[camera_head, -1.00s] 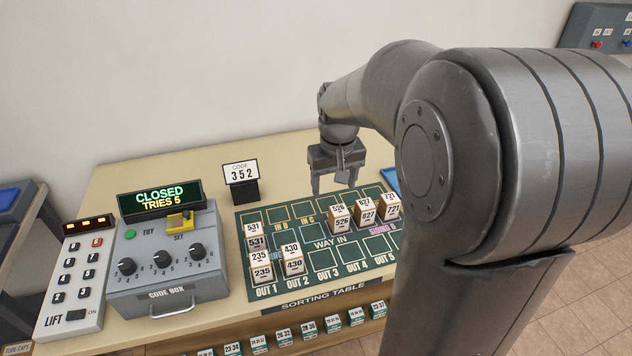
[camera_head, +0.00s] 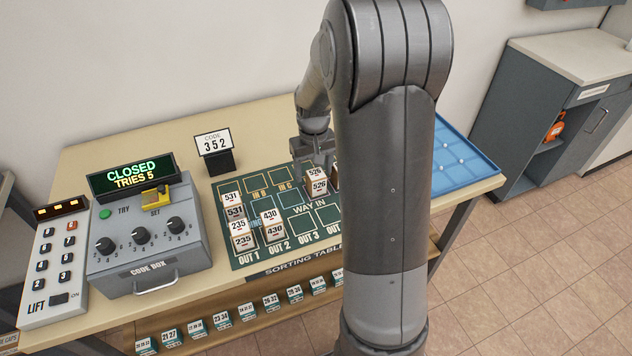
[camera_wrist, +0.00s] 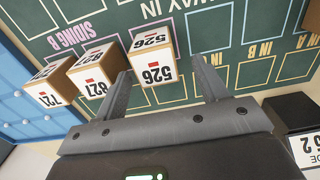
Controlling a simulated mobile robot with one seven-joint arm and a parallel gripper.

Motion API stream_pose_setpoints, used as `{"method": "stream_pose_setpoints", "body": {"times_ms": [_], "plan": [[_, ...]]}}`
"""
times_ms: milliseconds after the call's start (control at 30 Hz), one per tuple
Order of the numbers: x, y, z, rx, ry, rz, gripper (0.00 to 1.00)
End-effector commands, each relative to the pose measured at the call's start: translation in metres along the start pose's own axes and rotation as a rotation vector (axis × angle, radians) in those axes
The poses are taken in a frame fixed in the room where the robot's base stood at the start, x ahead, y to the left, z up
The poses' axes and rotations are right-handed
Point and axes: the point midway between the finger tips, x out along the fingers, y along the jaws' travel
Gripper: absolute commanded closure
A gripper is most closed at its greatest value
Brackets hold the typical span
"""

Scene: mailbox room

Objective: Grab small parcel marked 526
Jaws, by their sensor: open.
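The small parcel marked 526 (camera_head: 317,184) is a white and brown box standing on the green sorting mat (camera_head: 290,240), partly beside my arm. In the wrist view parcel 526 (camera_wrist: 153,72) shows between the two fingertips, closer to the left finger, its number facing the camera. My gripper (camera_head: 308,168) is open and empty, just behind and above this parcel. In the wrist view its fingers (camera_wrist: 162,76) are spread wide. I cannot tell whether the fingertips reach down beside the parcel.
Parcel 827 (camera_wrist: 97,82) stands close beside 526, with parcel 721 (camera_wrist: 52,90) beyond it. Parcels 531 (camera_head: 234,205), 235 (camera_head: 242,235) and 430 (camera_head: 272,225) stand at the mat's left. The code box (camera_head: 145,240), code card (camera_head: 213,142) and blue tray (camera_head: 465,160) are nearby.

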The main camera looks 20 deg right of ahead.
Motion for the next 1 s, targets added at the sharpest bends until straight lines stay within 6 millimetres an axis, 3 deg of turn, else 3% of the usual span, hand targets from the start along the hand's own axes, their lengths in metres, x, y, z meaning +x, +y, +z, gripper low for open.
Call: {"method": "stream_pose_setpoints", "body": {"times_ms": [233, 567, 1000], "plan": [[0.036, 0.002, 0.006, 0.000, -0.004, -0.001, 0.34], [0.043, 0.002, 0.005, 0.000, -0.001, 0.000, 0.34], [0.042, 0.002, 0.005, 0.000, -0.001, 0.000, 0.70]]}}
